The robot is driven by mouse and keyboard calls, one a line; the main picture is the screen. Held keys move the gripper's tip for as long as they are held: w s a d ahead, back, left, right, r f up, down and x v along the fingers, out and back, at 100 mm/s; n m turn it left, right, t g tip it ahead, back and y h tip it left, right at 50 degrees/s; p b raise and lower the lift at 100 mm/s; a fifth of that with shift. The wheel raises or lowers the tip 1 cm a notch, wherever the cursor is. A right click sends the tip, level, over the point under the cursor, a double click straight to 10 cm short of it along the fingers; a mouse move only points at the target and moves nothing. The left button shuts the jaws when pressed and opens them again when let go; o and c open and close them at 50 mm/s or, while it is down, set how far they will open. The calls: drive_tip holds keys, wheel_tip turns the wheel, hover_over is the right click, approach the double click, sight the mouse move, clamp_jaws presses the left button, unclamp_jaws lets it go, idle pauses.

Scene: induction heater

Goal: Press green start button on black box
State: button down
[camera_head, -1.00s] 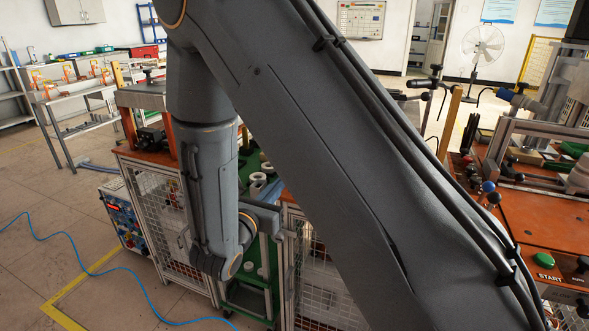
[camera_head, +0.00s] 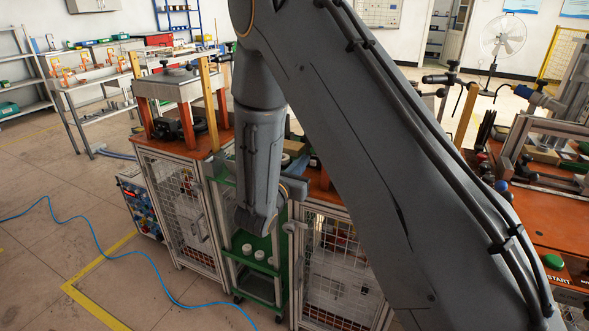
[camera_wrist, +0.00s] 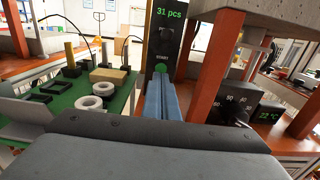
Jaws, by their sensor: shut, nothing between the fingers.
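In the wrist view a tall black box (camera_wrist: 167,32) faces me with a green "31 pcs" display, a dark knob and a START label. The green start button (camera_wrist: 160,68) is under that label. My gripper (camera_wrist: 160,82) is shut and empty, its blue-grey fingers pointing toward the box. The fingertips appear just below the button; I cannot tell whether they touch it. In the head view my arm covers much of the middle and the fingertips are hidden. A separate green START button (camera_head: 553,261) shows at the right.
A green tray (camera_wrist: 65,120) with white rings and black parts lies left of my gripper. An orange post (camera_wrist: 216,62) and a second black box (camera_wrist: 240,110) reading "22 °C" stand close on the right. A blue hose (camera_head: 100,258) lies on the floor.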

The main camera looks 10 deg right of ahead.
sight(312, 151)
drive_tip(key=shift+p+x, duration=0.5)
drive_tip(key=shift+x, duration=1.8)
drive_tip(key=shift+w+d+b, duration=0.3)
drive_tip(key=shift+w+b, duration=0.1)
drive_tip(key=shift+w, duration=0.05)
drive_tip(key=shift+w+d+r, duration=0.15)
drive_tip(key=shift+w+d, duration=0.1)
drive_tip(key=shift+d, duration=0.1)
drive_tip(key=b+v, duration=0.1)
drive_tip(key=v, duration=1.3)
drive_tip(key=shift+a+b, duration=0.3)
drive_tip(key=shift+b, duration=0.05)
drive_tip(key=shift+s, duration=0.1)
